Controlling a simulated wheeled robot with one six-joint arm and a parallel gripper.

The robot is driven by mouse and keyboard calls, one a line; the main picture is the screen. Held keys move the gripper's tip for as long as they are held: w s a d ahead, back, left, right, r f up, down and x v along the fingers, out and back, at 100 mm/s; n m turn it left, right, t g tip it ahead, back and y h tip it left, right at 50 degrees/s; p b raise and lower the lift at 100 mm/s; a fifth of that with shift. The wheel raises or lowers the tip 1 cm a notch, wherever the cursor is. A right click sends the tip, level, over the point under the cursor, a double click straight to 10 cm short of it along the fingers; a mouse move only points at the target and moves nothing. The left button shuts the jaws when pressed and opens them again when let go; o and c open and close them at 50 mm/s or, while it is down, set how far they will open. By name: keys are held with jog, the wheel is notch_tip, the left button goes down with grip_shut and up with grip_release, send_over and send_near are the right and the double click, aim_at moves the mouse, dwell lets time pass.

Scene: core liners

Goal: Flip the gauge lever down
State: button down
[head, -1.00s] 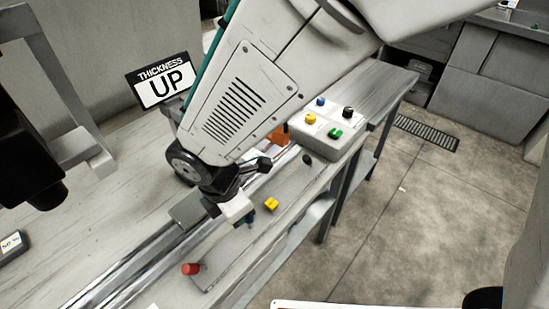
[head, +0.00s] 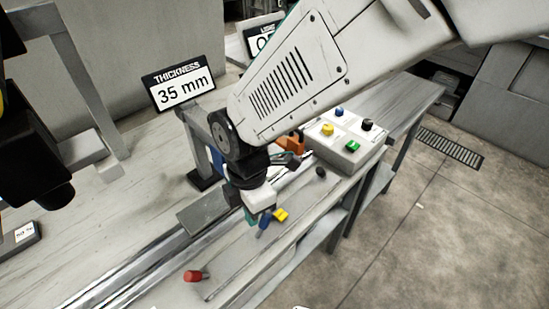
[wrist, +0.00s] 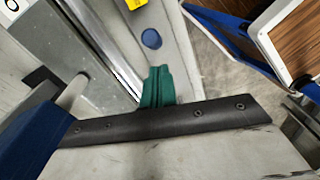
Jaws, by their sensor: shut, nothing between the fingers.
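The thickness display (head: 180,85) reads "35 mm" in the head view. A blue-tipped lever (head: 264,222) stands on the bench's front rail, just below my gripper (head: 251,214). I take it to be the gauge lever. Its round blue end (wrist: 151,38) shows from above in the wrist view. My gripper's teal fingers (wrist: 157,88) are shut and empty, close beside the blue end. I cannot tell whether they touch it. My wrist hides part of the gauge stand behind it.
A yellow knob (head: 281,215) sits right beside the blue lever. A red knob (head: 196,276) is at the lower left, and a black knob (head: 320,172) is farther along the rail. A button box (head: 347,145) stands at the bench's far end. The floor at right is open.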

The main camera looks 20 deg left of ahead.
jog(key=shift+r, duration=0.1)
notch_tip(320, 180, up, 9)
jog(key=w+d, duration=0.1)
jog(key=w, duration=0.1)
jog(key=shift+w+r, duration=0.2)
jog(key=shift+w, duration=0.15)
dwell(0.5)
jog(key=s+d+r+m, duration=0.2)
jog(key=d+m, duration=0.7)
jog(key=d, duration=0.4)
jog(key=s+d+r+m+t, duration=0.1)
jog(key=s+d+r+m, duration=0.1)
jog(key=d+m, duration=0.7)
jog(key=s+d+r+m+t, duration=0.1)
jog(key=d+r+m, duration=0.3)
jog(key=d+m, duration=0.6)
jog(key=s+d, duration=0.1)
jog(key=d, duration=0.7)
jog(key=shift+r, duration=0.15)
